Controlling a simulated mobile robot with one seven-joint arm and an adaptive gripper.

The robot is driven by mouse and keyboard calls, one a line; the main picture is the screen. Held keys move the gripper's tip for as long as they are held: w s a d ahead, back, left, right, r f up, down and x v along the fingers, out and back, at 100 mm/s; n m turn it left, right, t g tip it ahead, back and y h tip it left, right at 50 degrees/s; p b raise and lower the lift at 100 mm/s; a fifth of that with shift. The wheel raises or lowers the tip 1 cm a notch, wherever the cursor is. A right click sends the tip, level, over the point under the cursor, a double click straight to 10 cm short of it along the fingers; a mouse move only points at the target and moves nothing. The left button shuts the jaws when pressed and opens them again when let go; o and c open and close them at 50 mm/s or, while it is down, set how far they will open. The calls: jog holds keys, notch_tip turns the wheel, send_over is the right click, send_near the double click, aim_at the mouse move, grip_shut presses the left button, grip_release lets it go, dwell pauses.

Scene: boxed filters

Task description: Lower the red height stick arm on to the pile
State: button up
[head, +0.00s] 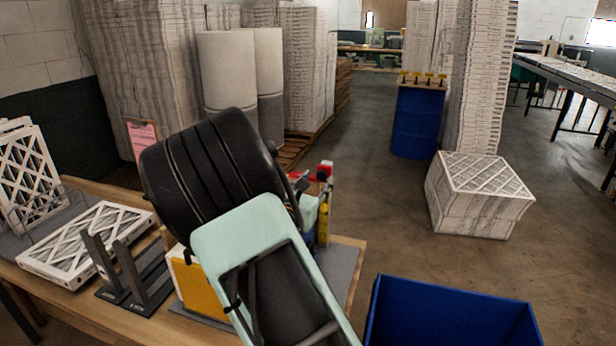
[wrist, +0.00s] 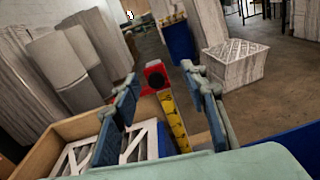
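The height stick (wrist: 175,122) is an upright yellow rule with black marks. Its red arm (wrist: 154,70), a block with a round black knob, is near the top of the stick. In the wrist view my gripper (wrist: 161,78) is open, one blue-padded finger on each side of the red arm; I cannot tell whether either touches it. In the head view the red arm (head: 325,169) and the stick (head: 324,224) show just right of my gripper (head: 308,203), which my own arm largely hides. The pile is filters with white lattice frames (wrist: 112,150) inside a box (wrist: 60,135), below the fingers.
A wooden bench (head: 350,250) carries a filter (head: 85,240) and a dark upright stand (head: 130,270) at left. A blue bin (head: 450,315) is at front right. A filter stack (head: 475,205) and a blue drum (head: 418,120) stand on the floor beyond.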

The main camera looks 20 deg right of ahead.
jog(key=n+t, duration=0.1)
send_near(321, 178)
jog(key=shift+y, duration=0.3)
jog(key=p+x, duration=0.2)
jog(key=x, duration=0.8)
jog(key=shift+w+d+r, duration=0.2)
jog(key=shift+d, duration=0.1)
grip_shut()
